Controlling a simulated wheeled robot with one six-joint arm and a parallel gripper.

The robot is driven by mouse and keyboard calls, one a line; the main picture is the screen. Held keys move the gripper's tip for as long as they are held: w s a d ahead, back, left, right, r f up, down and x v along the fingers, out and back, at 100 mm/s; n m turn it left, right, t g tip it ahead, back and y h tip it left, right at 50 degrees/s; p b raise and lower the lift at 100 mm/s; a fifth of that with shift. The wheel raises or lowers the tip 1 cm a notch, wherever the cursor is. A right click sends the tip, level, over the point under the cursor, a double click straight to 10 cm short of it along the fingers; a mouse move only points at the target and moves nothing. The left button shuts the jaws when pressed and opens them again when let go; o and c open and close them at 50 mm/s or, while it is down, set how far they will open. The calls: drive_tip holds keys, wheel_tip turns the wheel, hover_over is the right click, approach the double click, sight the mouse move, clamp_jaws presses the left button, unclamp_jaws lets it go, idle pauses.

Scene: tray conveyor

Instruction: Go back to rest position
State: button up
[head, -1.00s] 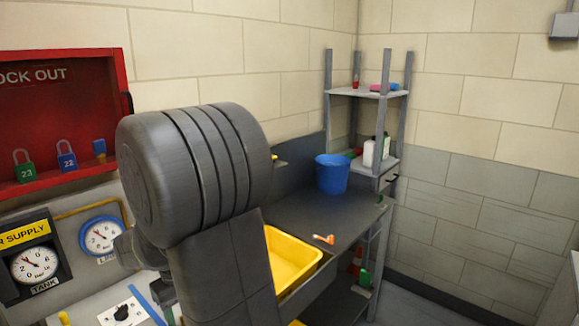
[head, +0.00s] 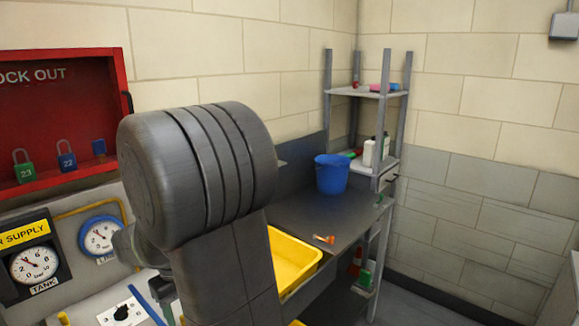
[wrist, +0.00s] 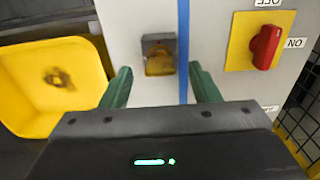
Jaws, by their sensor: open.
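My gripper (wrist: 160,92) shows in the wrist view with its two green fingers spread apart and nothing between them. Beyond the fingers is a pale panel with a small grey and yellow box (wrist: 158,55) and a blue stripe (wrist: 183,45). A red rotary switch (wrist: 266,48) on a yellow plate sits to the right of the fingers.
A yellow tray (head: 292,262) stands beside my arm, with an orange item (head: 324,239) and a blue bucket (head: 331,174) on the dark bench. A red lockout cabinet (head: 62,90) with padlocks and two gauges are at the left. A grey shelf rack (head: 366,93) stands in the corner.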

wheel_tip(320, 180, up, 12)
wheel_tip(320, 180, down, 14)
drive_tip(key=shift+d+r, duration=0.1)
wheel_tip(320, 180, up, 4)
drive_tip(key=p, duration=0.3)
wheel_tip(320, 180, up, 5)
drive_tip(key=p, duration=0.3)
drive_tip(key=shift+p, duration=0.35)
